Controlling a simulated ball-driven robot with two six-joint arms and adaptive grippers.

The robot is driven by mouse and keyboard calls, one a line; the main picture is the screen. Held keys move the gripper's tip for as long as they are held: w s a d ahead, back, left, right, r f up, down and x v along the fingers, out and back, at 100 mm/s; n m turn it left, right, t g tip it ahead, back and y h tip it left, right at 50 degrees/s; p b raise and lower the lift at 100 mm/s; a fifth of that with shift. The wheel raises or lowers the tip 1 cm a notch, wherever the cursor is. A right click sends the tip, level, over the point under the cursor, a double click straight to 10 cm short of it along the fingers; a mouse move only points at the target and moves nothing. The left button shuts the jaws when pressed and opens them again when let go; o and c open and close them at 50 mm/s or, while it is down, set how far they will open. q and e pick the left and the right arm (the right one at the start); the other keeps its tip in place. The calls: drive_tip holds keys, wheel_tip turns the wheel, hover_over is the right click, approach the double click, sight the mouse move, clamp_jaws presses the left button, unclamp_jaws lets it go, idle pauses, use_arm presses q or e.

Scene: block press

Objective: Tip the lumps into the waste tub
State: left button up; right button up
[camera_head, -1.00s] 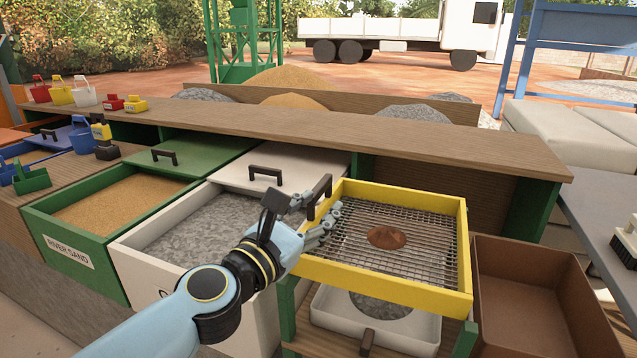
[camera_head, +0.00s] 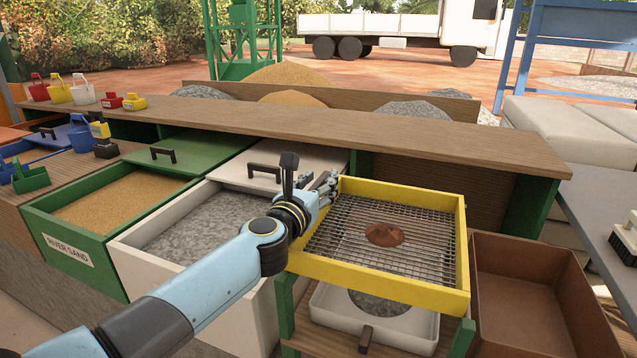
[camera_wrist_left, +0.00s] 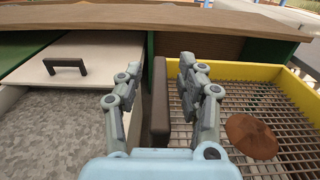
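A brown lump (camera_head: 384,234) lies on the wire mesh of the yellow-framed sieve (camera_head: 375,280); it also shows in the left wrist view (camera_wrist_left: 251,137). The brown waste tub (camera_head: 520,305) stands to the right of the sieve and looks empty where I can see in. My left gripper (camera_head: 327,184) is at the sieve's left side. In the left wrist view its fingers (camera_wrist_left: 160,90) are apart, one on each side of the sieve's dark upright handle (camera_wrist_left: 160,108), with a visible gap on the left. My right gripper is not in view.
A white tray (camera_head: 420,328) with grey material sits below the sieve. A white bin of grey gravel (camera_head: 205,220) and a green river-sand bin (camera_head: 110,205) are to the left. A wooden shelf (camera_head: 400,138) runs behind. A brush (camera_head: 627,240) lies at right.

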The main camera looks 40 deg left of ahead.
use_arm(q)
drive_tip(key=shift+c, duration=0.4)
clamp_jaws()
